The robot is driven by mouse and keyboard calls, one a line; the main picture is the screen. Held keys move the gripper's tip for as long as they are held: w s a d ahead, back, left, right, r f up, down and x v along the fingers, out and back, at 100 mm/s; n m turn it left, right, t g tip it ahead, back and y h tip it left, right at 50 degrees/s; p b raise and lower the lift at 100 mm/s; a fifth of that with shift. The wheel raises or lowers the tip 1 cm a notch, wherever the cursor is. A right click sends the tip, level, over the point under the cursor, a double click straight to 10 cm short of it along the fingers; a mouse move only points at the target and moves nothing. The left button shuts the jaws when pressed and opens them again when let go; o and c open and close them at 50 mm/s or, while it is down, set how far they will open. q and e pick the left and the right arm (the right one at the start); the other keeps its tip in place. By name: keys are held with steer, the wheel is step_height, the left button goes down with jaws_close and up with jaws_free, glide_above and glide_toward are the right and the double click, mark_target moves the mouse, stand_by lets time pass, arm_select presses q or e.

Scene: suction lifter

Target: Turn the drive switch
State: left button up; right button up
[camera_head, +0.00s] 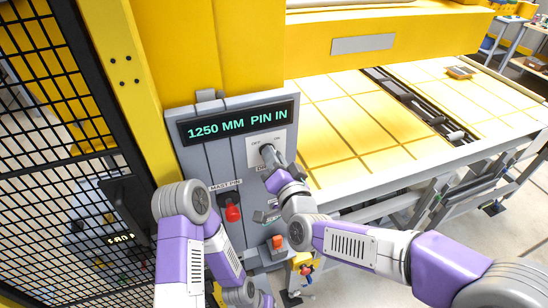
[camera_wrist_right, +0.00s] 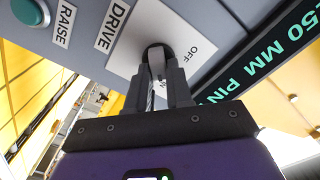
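The drive switch (camera_head: 267,150) is a dark knob on a white plate marked OFF and ON, below the display on the grey panel. In the right wrist view the knob (camera_wrist_right: 155,55) sits between the two fingertips of my right gripper (camera_wrist_right: 157,75), which look closed against its sides. My right gripper (camera_head: 276,168) reaches the knob from below right in the head view and covers part of the plate. Which mark the knob points to, I cannot tell. My left arm hangs at the lower left; its fingers do not show clearly.
The display (camera_head: 238,122) reads 1250 MM PIN IN. A red mast pin handle (camera_head: 232,212) and an orange-red control (camera_head: 277,242) are lower on the panel. A black mesh fence (camera_head: 70,110) stands at left. The yellow-lit table (camera_head: 350,115) lies at right.

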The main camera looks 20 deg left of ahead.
jaws_close()
steer(key=n+b, duration=0.1)
steer(key=n, duration=1.1)
steer(key=n+b, duration=0.1)
steer(key=n, duration=0.4)
steer(key=shift+s+a+n+b, duration=0.25)
steer(key=shift+a+n+b, duration=0.05)
steer(key=shift+a+n, duration=0.1)
stand_by(0.3)
